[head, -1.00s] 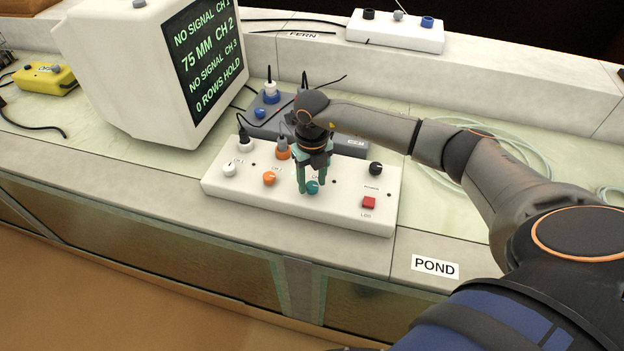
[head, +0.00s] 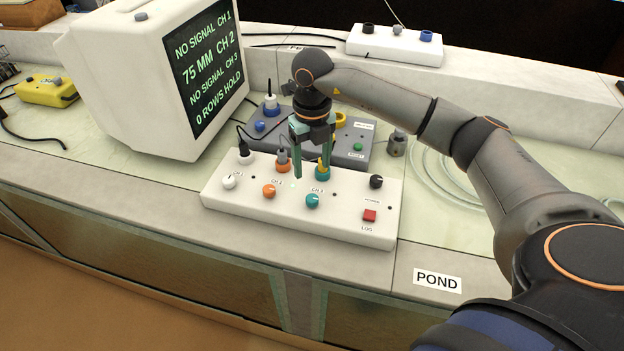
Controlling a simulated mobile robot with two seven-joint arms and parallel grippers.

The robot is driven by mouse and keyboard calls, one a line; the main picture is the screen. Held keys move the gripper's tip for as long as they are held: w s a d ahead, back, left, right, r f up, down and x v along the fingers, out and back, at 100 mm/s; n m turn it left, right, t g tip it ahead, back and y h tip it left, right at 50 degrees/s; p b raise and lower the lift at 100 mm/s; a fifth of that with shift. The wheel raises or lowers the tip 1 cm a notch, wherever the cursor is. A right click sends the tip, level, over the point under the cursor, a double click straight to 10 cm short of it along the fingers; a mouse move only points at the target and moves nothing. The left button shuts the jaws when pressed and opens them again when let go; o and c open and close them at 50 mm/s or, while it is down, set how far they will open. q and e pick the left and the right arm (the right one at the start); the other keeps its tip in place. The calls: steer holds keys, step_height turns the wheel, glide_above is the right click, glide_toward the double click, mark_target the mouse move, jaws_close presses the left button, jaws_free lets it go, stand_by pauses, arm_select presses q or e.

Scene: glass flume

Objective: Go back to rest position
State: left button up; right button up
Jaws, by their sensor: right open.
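My right gripper (head: 311,170) is open and empty, pointing down above the back part of the white control box (head: 340,222). Its fingers are apart; one fingertip overlaps the teal socket (head: 322,174) in the picture, and I cannot tell whether they touch. The teal knob (head: 312,201) is in front of the gripper, clear of the fingers. The white knob (head: 229,181), orange knob (head: 269,191), black knob (head: 376,182) and red LOG button (head: 369,215) are also clear. My left gripper is not in view.
A monitor (head: 125,75) reading "75 MM CH 2" stands left. A grey box (head: 352,138) is behind the gripper, with cables nearby. A metal cylinder (head: 397,145) and coiled clear tubing (head: 428,180) are to the right. A yellow device (head: 48,91) lies far left.

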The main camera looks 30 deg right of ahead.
step_height(320, 180, up, 2)
steer(key=shift+r, duration=0.1)
stand_by(0.5)
